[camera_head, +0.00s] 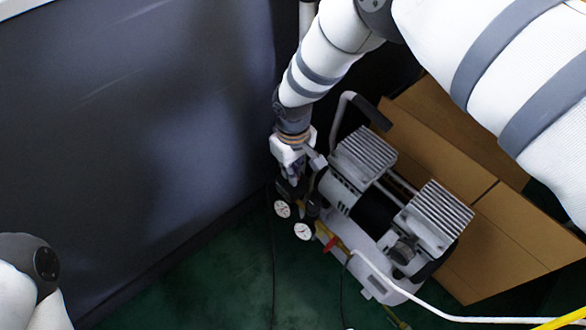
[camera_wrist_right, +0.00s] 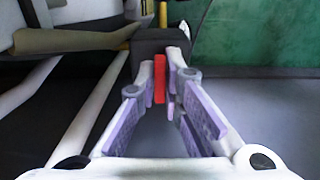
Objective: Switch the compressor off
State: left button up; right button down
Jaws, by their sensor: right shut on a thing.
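The compressor (camera_head: 365,248) is a grey and black machine with two finned cylinder heads, standing on the green floor right of the middle in the head view. Its black switch box (camera_wrist_right: 160,38) fills the upper middle of the right wrist view. A red switch piece (camera_wrist_right: 160,78) sticks out of the box toward my wrist camera. My right gripper (camera_head: 290,182) reaches down at the compressor's left end. In the right wrist view its fingertips (camera_wrist_right: 161,82) are closed around the red piece. The switch is hidden in the head view. My left gripper is out of view; only part of that arm shows.
Two dial gauges (camera_head: 293,220) sit close below my right gripper. A carry handle (camera_head: 350,110) rises behind it. A cardboard box (camera_head: 485,235) stands right of the compressor, a dark panel (camera_head: 130,120) to the left. A white hose (camera_head: 440,317) runs along the lower right.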

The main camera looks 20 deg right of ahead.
dwell(0.5)
jog(key=c, duration=1.7)
grip_release()
notch_tip(320, 180, up, 12)
